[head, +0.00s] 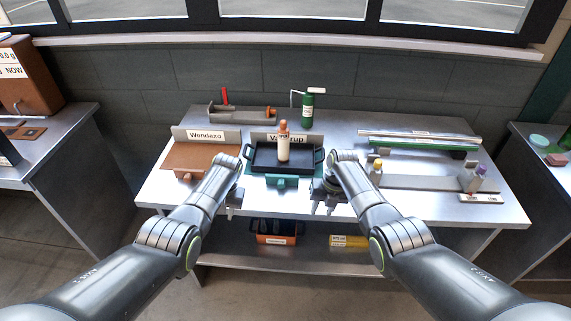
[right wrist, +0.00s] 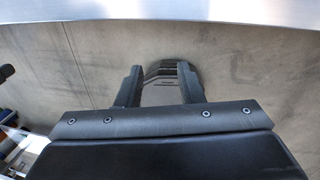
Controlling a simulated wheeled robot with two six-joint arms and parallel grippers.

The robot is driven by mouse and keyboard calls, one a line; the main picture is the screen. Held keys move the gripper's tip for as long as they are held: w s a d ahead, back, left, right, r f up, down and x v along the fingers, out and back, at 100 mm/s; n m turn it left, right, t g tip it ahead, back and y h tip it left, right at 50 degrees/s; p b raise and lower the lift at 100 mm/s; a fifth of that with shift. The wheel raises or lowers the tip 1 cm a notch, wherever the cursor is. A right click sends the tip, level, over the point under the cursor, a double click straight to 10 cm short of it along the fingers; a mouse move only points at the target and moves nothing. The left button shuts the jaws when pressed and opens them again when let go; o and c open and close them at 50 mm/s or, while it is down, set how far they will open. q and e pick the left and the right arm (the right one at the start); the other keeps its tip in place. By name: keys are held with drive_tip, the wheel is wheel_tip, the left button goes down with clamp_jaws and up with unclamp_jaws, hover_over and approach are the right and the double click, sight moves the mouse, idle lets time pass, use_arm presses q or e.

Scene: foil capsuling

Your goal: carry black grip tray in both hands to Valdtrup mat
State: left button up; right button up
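The black grip tray (head: 262,166) stands at the middle of the table, on the teal mat (head: 258,180) before the sign reading "Va…trup" (head: 262,139). A bottle with an orange top (head: 283,146) stands upright in the tray and hides part of the sign. The tray's side handles are empty. My left gripper (head: 231,210) is left of the tray, apart from it; its fingers are too small to judge. My right gripper (head: 325,208) is right of the tray, apart from it. In the right wrist view its two fingers (right wrist: 160,88) are apart with nothing held between them.
A brown mat (head: 203,157) with the "Wendaxo" sign (head: 207,134) lies to the left. A green bottle (head: 307,110) and a grey holder (head: 240,113) stand behind. Rails (head: 420,141) and small bottles (head: 478,173) are at the right. A lower shelf (head: 318,253) holds bins.

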wheel_tip(320, 180, up, 11)
drive_tip(key=d, duration=0.1)
drive_tip(key=shift+w+d, duration=0.2)
drive_tip(key=shift+d, duration=0.15)
drive_tip(key=shift+r, duration=0.1)
